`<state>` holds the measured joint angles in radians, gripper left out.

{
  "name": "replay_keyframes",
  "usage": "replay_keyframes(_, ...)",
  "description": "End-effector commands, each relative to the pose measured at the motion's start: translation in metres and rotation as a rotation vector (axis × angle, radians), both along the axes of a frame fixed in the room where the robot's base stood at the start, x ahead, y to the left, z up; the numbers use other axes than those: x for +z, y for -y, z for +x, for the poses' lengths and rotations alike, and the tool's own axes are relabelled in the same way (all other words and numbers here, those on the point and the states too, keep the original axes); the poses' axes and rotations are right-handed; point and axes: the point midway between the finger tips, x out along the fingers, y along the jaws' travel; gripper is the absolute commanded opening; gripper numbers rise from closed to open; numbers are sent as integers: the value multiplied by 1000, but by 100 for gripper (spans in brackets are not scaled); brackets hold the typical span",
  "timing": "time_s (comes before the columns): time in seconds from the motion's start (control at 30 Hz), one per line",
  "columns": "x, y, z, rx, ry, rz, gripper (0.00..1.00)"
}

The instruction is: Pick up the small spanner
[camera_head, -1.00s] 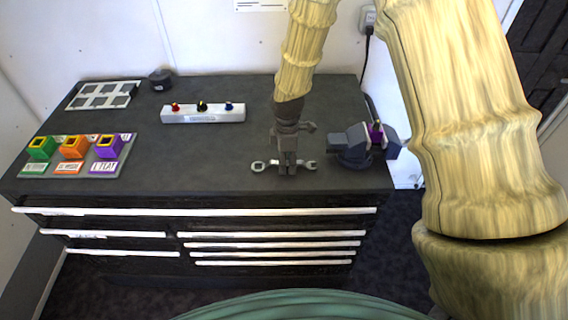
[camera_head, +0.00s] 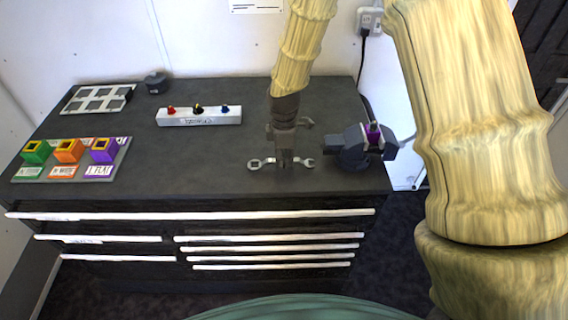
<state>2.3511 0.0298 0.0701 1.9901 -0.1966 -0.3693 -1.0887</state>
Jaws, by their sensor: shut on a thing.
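The small spanner (camera_head: 259,163) is a light metal wrench lying left to right near the front edge of the dark bench top, left of the vise. Its two ends show on either side of my gripper (camera_head: 285,164). My gripper points down and is shut on the middle of the spanner, which the fingers hide. I cannot tell whether the spanner touches the bench or is slightly above it.
A grey vise (camera_head: 358,150) holding a purple piece stands close to the right of the spanner. A white block (camera_head: 199,118) with coloured knobs lies behind. Green, orange and purple sockets (camera_head: 68,151) and a slotted tray (camera_head: 98,98) are at left. The bench (camera_head: 190,170) is clear between.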

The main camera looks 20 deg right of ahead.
Motion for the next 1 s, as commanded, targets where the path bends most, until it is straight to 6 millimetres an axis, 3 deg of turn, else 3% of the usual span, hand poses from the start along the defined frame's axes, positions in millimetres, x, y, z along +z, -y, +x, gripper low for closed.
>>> replay_keyframes(0.13, 15, 0, 1, 1, 3, 1, 0)
replay_keyframes(0.7, 27, -65, -107, 2, 1, 0, 0)
replay_keyframes(1.0, 31, -81, -133, 1, 1, 0, 0)
